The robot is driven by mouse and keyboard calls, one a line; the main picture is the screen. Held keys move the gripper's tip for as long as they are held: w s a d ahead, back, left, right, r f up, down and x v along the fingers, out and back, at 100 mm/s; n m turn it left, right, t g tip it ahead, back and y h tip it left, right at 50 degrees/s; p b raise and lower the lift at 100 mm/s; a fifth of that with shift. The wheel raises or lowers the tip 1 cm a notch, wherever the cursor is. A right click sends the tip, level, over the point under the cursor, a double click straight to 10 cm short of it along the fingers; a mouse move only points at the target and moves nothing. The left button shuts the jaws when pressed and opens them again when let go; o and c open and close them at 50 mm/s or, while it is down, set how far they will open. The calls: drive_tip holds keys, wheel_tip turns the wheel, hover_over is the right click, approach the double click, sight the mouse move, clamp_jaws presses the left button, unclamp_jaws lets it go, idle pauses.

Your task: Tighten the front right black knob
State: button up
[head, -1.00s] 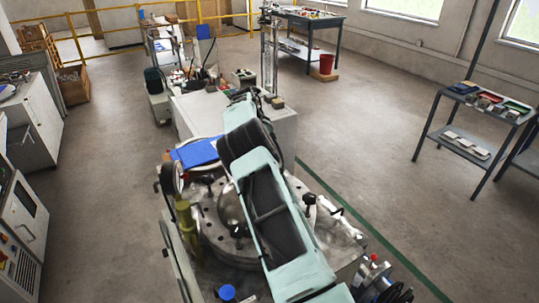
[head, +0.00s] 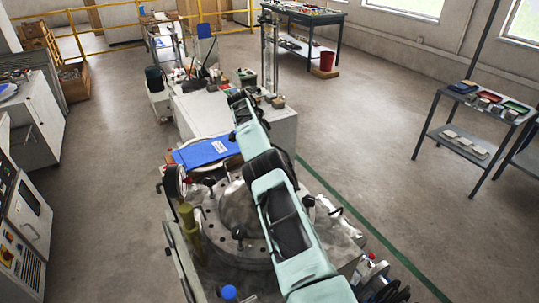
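The round metal test machine (head: 222,247) stands in front of me with black knobs around its top. One black knob (head: 238,232) shows left of my arm, another (head: 209,182) farther back on the left, and one (head: 308,201) at the right, just beyond my arm. My arm crosses over the machine and hides part of its top, so I cannot tell whether another knob lies beneath it. My gripper (head: 238,97) is at the dark far end of the arm, beyond the machine and apart from the visible knobs. Its fingers are too small to make out.
A white bench (head: 284,127) with equipment stands beyond. A shelf table (head: 483,103) is at the right, with open floor between.

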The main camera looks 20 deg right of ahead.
drive_tip(key=shift+a, duration=0.1)
idle(0.3)
drive_tip(key=o, duration=1.2)
drive_tip(key=shift+c, duration=0.2)
drive_tip(key=shift+r, duration=0.1)
drive_tip(key=v, duration=1.1)
drive_tip(key=shift+r, duration=0.4)
drive_tip(key=shift+s+a, duration=0.1)
